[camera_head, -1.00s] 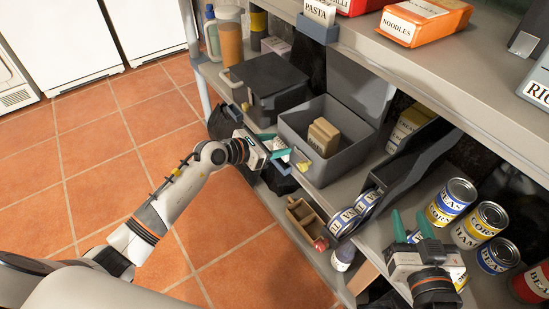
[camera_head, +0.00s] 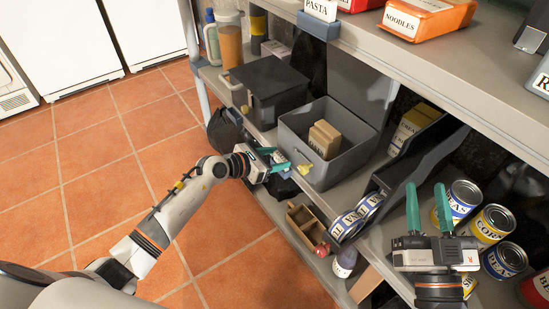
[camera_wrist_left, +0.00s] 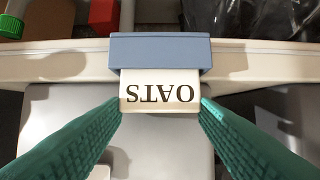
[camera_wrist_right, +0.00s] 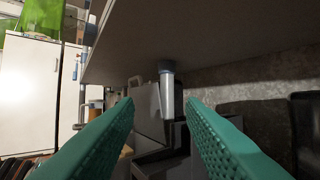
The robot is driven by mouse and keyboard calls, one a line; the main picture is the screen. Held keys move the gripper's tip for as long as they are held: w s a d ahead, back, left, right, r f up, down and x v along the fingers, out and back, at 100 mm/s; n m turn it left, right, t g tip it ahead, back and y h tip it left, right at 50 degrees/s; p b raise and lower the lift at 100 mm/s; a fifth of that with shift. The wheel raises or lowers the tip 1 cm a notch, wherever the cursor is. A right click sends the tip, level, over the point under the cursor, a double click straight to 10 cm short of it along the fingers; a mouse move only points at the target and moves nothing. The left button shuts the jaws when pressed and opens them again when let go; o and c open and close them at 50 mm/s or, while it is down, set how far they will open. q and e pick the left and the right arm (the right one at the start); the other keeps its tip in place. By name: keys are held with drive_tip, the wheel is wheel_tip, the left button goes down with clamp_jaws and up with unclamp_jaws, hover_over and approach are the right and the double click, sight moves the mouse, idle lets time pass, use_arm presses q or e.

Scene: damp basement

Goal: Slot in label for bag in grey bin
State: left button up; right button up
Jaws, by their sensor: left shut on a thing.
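A white label reading OATS (camera_wrist_left: 160,92) shows upside down in the left wrist view. My left gripper (camera_wrist_left: 160,108) is shut on it, with a teal finger at each side edge. The label's far edge meets a blue-grey label holder (camera_wrist_left: 160,50) on the shelf edge; I cannot tell whether it sits in the slot. In the head view my left gripper (camera_head: 273,161) is at the shelf edge, just left of the open grey bin (camera_head: 350,176). A tan bag (camera_head: 325,138) stands in the bin; its print is too small to read. My right gripper (camera_head: 427,208) is open and empty.
A dark lidded box (camera_head: 270,83) stands left of the bin. A yellow tag (camera_head: 303,167) is on the bin's front. A wooden caddy (camera_head: 308,225) and cans (camera_head: 492,222) are nearby. The upper shelf (camera_head: 440,75) overhangs on the right.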

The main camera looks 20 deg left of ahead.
use_arm(q)
drive_tip(key=shift+f, duration=0.1)
drive_tip(key=o, duration=0.9)
drive_tip(key=shift+o, duration=0.2)
